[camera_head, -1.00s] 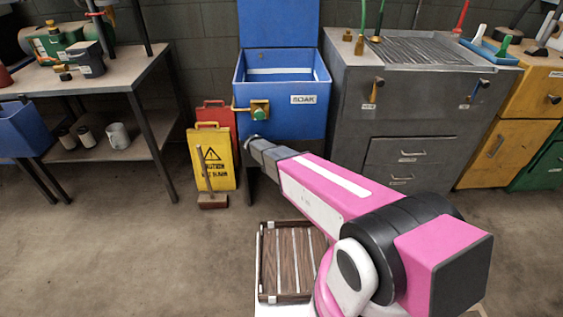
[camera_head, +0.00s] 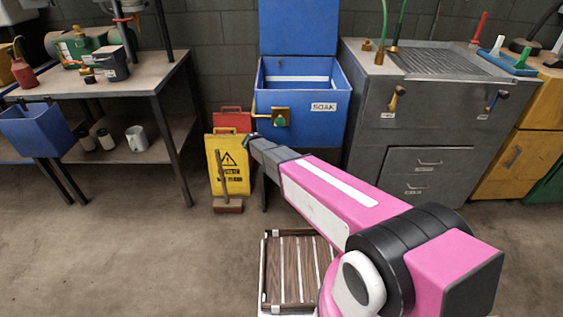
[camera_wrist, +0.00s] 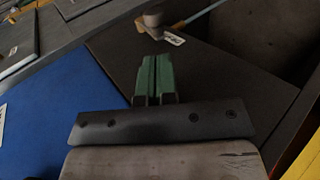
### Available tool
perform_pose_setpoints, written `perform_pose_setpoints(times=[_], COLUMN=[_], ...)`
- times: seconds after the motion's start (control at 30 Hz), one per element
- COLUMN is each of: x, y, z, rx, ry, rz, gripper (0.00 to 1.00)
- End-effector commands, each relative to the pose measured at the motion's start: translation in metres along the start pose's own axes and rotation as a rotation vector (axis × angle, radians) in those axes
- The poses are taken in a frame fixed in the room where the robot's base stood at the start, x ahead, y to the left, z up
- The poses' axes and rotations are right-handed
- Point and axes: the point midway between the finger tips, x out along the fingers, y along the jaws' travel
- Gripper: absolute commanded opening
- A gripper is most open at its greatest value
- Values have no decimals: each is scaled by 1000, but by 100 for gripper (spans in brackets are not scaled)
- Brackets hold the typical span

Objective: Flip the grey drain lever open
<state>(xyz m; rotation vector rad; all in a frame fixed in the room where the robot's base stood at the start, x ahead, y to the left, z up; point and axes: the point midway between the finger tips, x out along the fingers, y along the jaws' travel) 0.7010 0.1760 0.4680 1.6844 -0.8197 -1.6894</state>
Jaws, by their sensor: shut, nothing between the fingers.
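My gripper (camera_head: 249,139) is beside the front left of the blue SOAK tank, apart from both levers in this view. In the wrist view its green fingers (camera_wrist: 155,75) are together and empty. Beyond them is a rounded knob (camera_wrist: 153,16) with a blue-ended handle and a white tag.
The blue tank (camera_head: 300,120) has a brass valve with a green knob (camera_head: 281,121). A yellow caution sign (camera_head: 228,165) and a brush stand left of it. A slatted crate (camera_head: 290,245) lies below my arm. A workbench (camera_head: 155,77) is at left. Open floor lies between.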

Motion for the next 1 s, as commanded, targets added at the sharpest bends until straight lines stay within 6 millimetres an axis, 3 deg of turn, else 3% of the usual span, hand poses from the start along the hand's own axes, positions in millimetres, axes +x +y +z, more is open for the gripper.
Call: perform_pose_setpoints(times=[0.2, 0.33, 0.7, 0.9, 1.0], x=[2, 14, 70, 76, 75], y=[2, 22, 128, 172, 185], z=[2, 19, 138, 197, 213], rx=[-1, -14, -64, -37, -20], ry=[-2, -25, -91, -45, -18], rz=[-5, -62, -524, -764, -839], gripper=[0, 0, 0, 0, 0])
